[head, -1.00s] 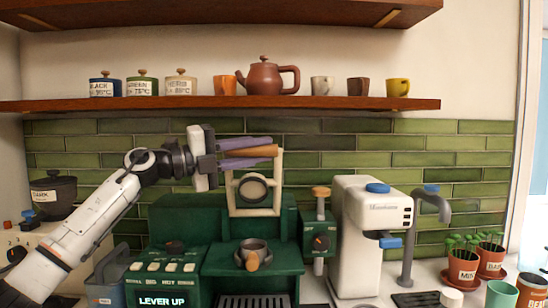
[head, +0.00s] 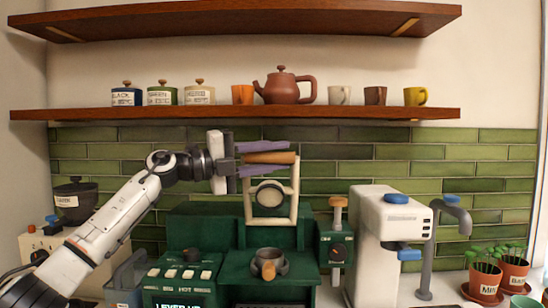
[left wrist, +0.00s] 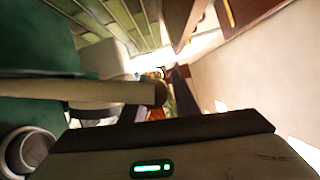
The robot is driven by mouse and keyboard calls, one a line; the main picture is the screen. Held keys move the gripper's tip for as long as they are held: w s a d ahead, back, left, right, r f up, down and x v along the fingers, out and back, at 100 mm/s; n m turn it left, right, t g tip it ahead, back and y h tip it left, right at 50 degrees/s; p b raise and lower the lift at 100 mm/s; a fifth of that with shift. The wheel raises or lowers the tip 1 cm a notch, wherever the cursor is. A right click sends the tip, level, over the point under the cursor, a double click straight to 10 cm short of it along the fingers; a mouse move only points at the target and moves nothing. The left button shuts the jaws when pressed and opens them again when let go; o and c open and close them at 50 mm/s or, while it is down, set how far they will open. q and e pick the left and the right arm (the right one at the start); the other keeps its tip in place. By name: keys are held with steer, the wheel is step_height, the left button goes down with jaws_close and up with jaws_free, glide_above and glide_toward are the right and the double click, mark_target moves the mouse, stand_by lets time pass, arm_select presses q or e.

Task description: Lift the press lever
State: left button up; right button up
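The press lever is a cream frame (head: 293,193) with a wooden handle bar (head: 272,158) across its top, standing raised above the green press (head: 290,262). My left gripper (head: 284,158) comes in from the left, its purple fingers one above and one below the handle. The fingers look open, spaced around the bar without clearly pinching it. The press display is partly cut off at the bottom. My right gripper is not in view.
A shelf (head: 230,114) with canisters, cups and a teapot (head: 287,86) runs above the lever. A white machine (head: 385,260) and a small green unit (head: 334,262) stand to the right. A dark-topped grinder (head: 75,202) stands at the left.

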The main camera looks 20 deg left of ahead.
arm_select(q)
steer(key=shift+d+f, duration=0.2)
steer(key=shift+s+a+f, duration=0.1)
steer(key=shift+s+a, duration=0.05)
steer(key=shift+a, duration=0.05)
steer(key=b+v, duration=0.3)
steer(key=v, duration=0.6)
steer(key=shift+s+a, duration=0.15)
steer(key=shift+a, duration=0.15)
steer(key=shift+s+a+r, duration=0.1)
steer(key=shift+s+r, duration=0.1)
